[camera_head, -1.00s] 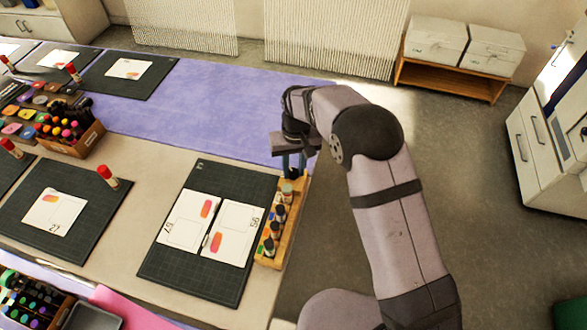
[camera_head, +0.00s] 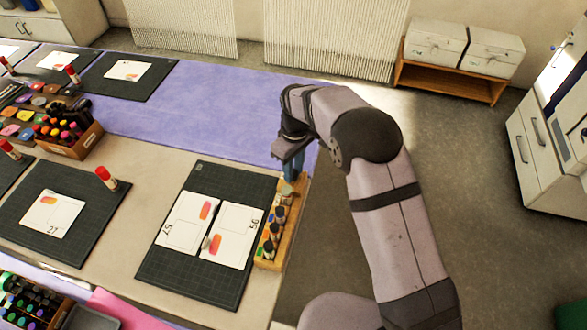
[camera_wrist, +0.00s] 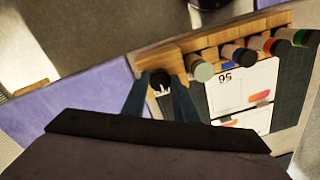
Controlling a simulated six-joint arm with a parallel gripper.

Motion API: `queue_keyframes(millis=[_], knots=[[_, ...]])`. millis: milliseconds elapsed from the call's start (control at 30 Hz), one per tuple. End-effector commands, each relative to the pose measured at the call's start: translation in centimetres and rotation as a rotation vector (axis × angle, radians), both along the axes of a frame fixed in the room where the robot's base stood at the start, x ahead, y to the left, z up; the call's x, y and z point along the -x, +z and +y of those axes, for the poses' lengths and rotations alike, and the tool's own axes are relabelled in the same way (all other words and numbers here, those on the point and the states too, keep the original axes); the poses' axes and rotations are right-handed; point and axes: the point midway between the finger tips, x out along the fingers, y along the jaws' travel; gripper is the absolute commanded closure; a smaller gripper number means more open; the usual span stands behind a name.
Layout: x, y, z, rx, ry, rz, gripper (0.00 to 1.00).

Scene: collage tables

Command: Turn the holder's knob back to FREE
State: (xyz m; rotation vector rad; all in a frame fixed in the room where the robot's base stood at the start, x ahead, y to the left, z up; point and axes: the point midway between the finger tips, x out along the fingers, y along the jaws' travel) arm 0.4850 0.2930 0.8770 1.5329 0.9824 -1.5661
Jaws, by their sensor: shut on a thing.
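The wooden holder (camera_head: 291,226) stands along the right edge of the dark green mat; it also shows in the wrist view (camera_wrist: 246,31). Its knob (camera_wrist: 160,79) is a small dark round piece with a pale mark, at the holder's end beyond the row of bottles. My gripper (camera_wrist: 159,86) has its two blue fingers on either side of the knob, shut on it. In the head view my gripper (camera_head: 292,176) is over the far end of the holder and hides the knob. I cannot read any lettering by the knob.
Several capped bottles (camera_head: 274,228) stand in the holder, close to my fingers. Two white cards (camera_head: 232,236) lie on the mat (camera_head: 187,278) beside it. The table's right edge is just past the holder, with open floor (camera_head: 450,200) beyond.

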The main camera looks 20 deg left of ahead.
Motion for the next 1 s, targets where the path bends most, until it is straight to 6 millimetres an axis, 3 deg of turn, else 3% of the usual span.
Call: queue_keyframes(millis=[400, 433, 500, 833, 1000], knots=[[-0.1, 0.1, 0.0, -0.001, 0.01, -0.003, 0.96], [-0.1, 0.1, 0.0, -0.001, 0.01, -0.003, 0.67], [-0.1, 0.1, 0.0, -0.001, 0.009, -0.003, 0.55], [-0.1, 0.2, 0.0, -0.001, 0.008, -0.001, 0.55], [-0.2, 1.4, 0.0, -0.002, 0.008, -0.003, 0.55]])
